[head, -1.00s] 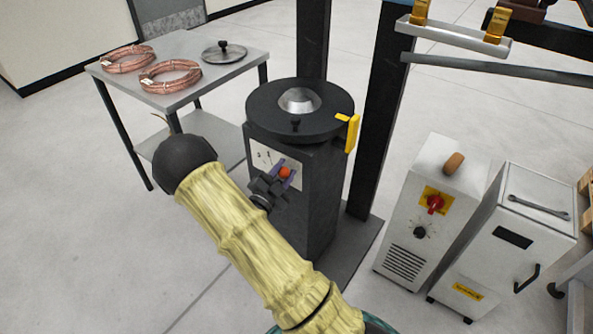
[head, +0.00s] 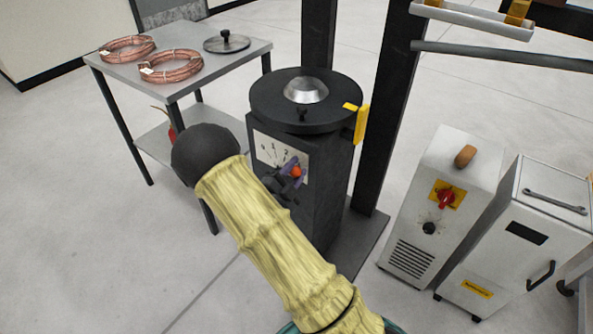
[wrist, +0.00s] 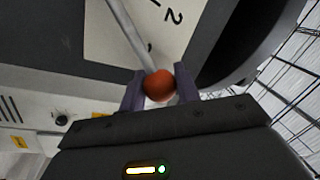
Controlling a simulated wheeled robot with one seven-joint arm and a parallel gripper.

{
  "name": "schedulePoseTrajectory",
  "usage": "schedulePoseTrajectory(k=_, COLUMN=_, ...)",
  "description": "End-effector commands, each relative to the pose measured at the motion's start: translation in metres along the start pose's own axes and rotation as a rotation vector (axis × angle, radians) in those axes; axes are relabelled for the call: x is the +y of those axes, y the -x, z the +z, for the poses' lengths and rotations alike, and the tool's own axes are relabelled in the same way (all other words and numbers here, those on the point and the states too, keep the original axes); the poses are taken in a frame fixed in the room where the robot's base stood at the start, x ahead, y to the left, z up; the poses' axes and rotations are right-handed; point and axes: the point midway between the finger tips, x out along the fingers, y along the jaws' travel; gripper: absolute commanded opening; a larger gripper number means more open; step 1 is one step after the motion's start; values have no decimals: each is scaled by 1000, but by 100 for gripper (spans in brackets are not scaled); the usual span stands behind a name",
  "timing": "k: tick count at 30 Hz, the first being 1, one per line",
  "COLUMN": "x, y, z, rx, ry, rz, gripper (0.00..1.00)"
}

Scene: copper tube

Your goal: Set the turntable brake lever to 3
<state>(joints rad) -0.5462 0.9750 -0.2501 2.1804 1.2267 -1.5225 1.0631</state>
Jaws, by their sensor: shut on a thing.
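The turntable (head: 330,109) is a dark round disc on a dark pedestal (head: 325,205). A pale scale plate (head: 268,150) with tick marks and figures is on the pedestal's front; 1 and 2 are readable in the head view. The brake lever's orange-red knob (head: 296,172) is at the plate's right part, and it also shows in the wrist view (wrist: 159,86). My gripper (head: 292,170) is shut on the knob, one finger on each side. In the wrist view the lever's metal rod (wrist: 129,32) runs up-left from the knob, beside the figure 2. The gripper hides the plate's lower right.
A grey table (head: 205,77) with copper coils (head: 170,67) and a lid (head: 226,42) stands at the left. A dark post (head: 382,120) rises right of the turntable. White cabinets (head: 425,205) stand at the right. Open floor lies between table and pedestal.

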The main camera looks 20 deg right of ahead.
Motion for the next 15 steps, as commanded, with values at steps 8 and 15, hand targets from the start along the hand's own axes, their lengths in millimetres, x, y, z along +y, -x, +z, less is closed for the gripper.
schedulePoseTrajectory(k=8, x=3, y=0, z=0, rx=0, ry=4, rz=6, gripper=54)
schedulePoseTrajectory(k=15, x=2, y=1, z=0, rx=0, ry=4, rz=5, gripper=54)
